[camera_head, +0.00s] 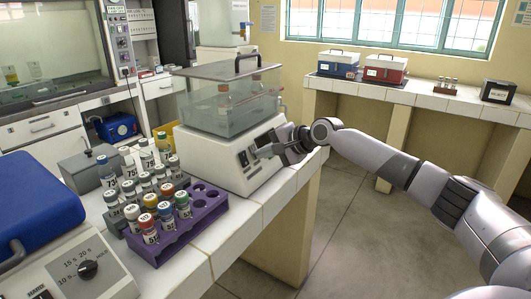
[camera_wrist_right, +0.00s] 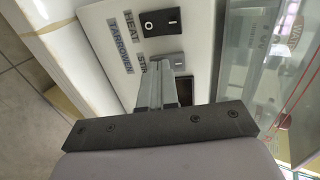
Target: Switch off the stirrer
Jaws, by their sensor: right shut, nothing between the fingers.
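The stirrer is a white bench unit (camera_head: 228,160) with a clear lidded tank on top, standing at the counter's edge. In the right wrist view its front panel (camera_wrist_right: 110,60) shows a black rocker switch (camera_wrist_right: 160,22) by the HEAT label and a grey rocker switch (camera_wrist_right: 174,59) by a partly hidden label starting "STI". My right gripper (camera_head: 263,152) is shut and empty in front of this panel. In the wrist view its fingertips (camera_wrist_right: 160,66) are at the grey switch and overlap part of it; I cannot tell whether they touch. My left gripper is not in view.
A purple rack (camera_head: 205,220) and a grey rack of capped bottles stand left of the unit. A timer box (camera_head: 75,270) and a blue lid (camera_head: 35,205) are at the near left. The floor (camera_head: 345,220) right of the counter is clear.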

